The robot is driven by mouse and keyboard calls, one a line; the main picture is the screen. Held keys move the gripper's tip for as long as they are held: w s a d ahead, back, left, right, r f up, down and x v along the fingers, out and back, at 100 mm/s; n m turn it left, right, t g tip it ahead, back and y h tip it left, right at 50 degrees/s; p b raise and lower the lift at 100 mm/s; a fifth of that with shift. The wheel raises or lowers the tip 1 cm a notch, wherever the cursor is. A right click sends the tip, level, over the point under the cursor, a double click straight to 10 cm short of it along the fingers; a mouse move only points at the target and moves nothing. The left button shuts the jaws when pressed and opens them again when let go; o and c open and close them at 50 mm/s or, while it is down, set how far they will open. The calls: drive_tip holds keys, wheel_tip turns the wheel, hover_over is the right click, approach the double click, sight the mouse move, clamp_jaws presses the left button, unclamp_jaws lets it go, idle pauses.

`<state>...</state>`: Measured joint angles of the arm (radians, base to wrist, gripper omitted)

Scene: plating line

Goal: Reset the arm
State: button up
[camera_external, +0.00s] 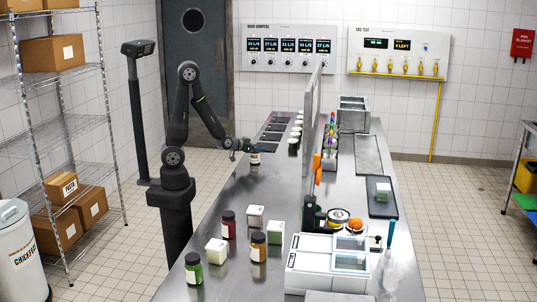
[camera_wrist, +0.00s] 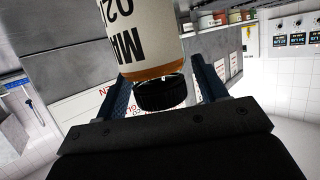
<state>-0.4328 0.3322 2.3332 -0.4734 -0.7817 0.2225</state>
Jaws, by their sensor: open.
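My gripper (camera_external: 246,146) is open, low over the left side of the steel table (camera_external: 222,180), at the end of my extended arm. A jar (camera_external: 255,159) with a white label and dark lid stands on the table right at my gripper. In the wrist view the jar (camera_wrist: 140,38) appears upside down, with a black lid, amber contents and a partly cut-off label. Its lid end lies between the two blue fingers of my gripper (camera_wrist: 168,85), with gaps on both sides. Whether a finger touches it cannot be told.
Red (camera_external: 228,225), amber (camera_external: 258,247) and green (camera_external: 193,268) jars and several white-and-green cubes stand at the table's near end. A tall upright panel (camera_external: 312,110) runs along the table's middle. A white two-bin unit (camera_external: 318,274) sits at the front right. A wire shelf stands far left.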

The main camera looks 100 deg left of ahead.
drive_tip(key=v, duration=1.1)
drive_tip(key=x, duration=1.2)
drive_tip(key=shift+s+d+r, duration=0.1)
drive_tip(key=shift+s+r, duration=0.1)
drive_tip(key=shift+r, duration=0.65)
drive_tip(key=shift+w+r, duration=0.1)
drive_tip(key=shift+r, duration=1.2)
drive_tip(key=w+d+r, duration=0.1)
drive_tip(key=d+r, duration=0.2)
drive_tip(key=d, duration=0.4)
drive_tip(key=w+d+r+m+t+h, duration=0.1)
drive_tip(key=d+r, duration=0.3)
drive_tip(key=d, duration=0.4)
drive_tip(key=shift+r, duration=0.2)
